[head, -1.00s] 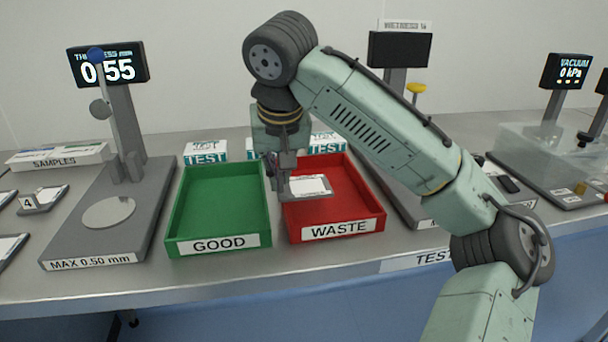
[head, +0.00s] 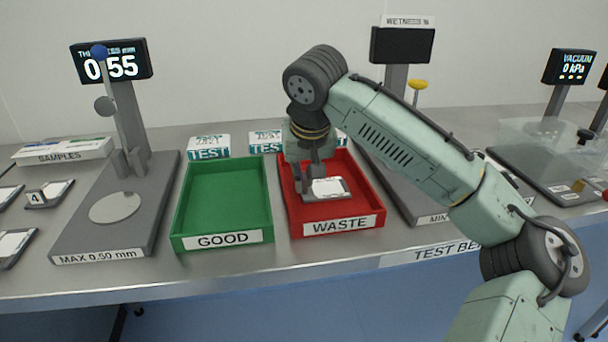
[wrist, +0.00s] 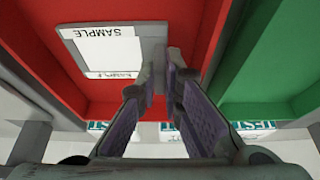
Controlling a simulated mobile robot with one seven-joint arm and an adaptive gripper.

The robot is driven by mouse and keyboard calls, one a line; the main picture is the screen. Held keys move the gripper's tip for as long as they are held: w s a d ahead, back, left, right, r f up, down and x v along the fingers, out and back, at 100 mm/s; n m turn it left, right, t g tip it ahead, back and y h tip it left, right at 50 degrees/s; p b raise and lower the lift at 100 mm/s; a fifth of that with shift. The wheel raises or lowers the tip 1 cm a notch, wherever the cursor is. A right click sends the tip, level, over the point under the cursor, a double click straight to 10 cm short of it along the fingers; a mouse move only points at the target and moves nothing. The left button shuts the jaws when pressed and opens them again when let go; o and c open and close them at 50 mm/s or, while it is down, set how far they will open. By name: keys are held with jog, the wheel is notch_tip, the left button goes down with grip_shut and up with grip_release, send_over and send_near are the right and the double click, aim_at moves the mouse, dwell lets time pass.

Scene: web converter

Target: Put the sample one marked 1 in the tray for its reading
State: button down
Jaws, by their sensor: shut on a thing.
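My gripper (head: 309,180) is shut on a flat grey sample plate (head: 342,188) with a white face. It holds the plate at or just above the floor of the red WASTE tray (head: 337,225); contact with the floor I cannot tell. In the wrist view the fingers (wrist: 166,75) pinch the plate's grey edge, and its white label (wrist: 105,55) reads SAMPLE. I cannot read its number. The green GOOD tray (head: 223,205) is empty. The thickness gauge display (head: 112,64) shows 0.55, and its base (head: 85,240) is marked MAX 0.50 mm.
Other samples (head: 48,193), one marked 4, lie at the far left near the SAMPLES box (head: 62,152). TEST boxes (head: 209,147) stand behind the trays. The wetness station (head: 402,45) stands right of the red tray, and the vacuum station (head: 568,66) is farther right.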

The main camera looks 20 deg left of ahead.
jog(key=c, duration=1.7)
grip_release()
jog(key=shift+f, duration=0.1)
jog(key=b+v, duration=0.1)
jog(key=v, duration=1.1)
jog(key=shift+a, duration=0.1)
